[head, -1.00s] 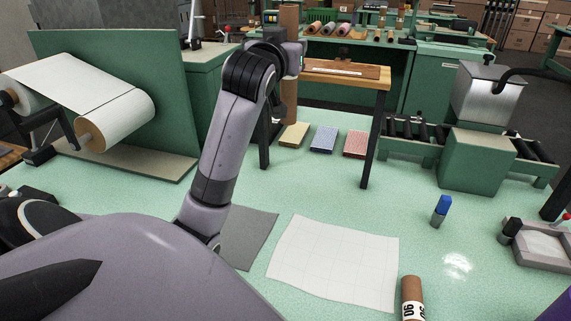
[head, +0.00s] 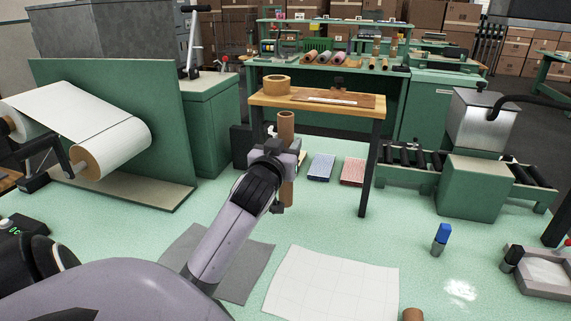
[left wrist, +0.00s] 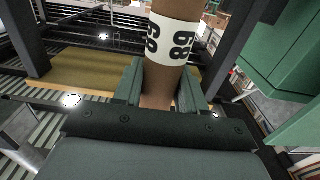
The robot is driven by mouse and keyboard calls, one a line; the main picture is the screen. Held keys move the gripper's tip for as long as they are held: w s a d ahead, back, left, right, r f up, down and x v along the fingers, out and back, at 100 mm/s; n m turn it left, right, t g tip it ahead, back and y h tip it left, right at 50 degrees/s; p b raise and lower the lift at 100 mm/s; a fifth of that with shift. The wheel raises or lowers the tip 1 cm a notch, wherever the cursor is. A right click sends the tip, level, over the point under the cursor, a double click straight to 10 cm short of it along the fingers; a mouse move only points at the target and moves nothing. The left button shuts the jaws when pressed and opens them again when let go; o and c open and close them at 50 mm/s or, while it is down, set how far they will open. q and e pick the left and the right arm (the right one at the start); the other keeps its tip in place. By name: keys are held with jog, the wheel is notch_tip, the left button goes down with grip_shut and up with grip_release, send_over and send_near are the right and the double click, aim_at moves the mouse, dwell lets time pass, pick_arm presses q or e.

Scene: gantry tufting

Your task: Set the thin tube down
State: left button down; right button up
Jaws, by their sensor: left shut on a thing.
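A brown cardboard tube (head: 286,128) stands upright in my left gripper (head: 284,160), beyond the grey mat. The gripper is shut on it around its middle, and the tube shows above and below the jaws. In the left wrist view the tube (left wrist: 174,42) has a white band marked 68 and sits between the two green fingers (left wrist: 160,88). I cannot tell whether its lower end touches the green table (head: 330,225). My right gripper is not in view.
A wooden bench (head: 320,100) stands behind the tube. Blue (head: 321,167) and red (head: 352,172) pads lie beside it to the right. A grey mat (head: 250,268), a white gridded sheet (head: 335,285) and another brown tube's end (head: 413,314) are nearer.

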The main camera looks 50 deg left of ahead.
pick_arm(q)
jog(key=shift+f, duration=2.25)
jog(key=shift+f+b, duration=0.2)
jog(key=shift+b, duration=0.15)
jog(key=c, duration=0.6)
grip_release()
jog(key=shift+c, duration=0.2)
jog(key=shift+r, duration=0.15)
jog(key=b+v, duration=0.1)
jog(key=v, duration=1.1)
jog(key=shift+s+r, duration=0.1)
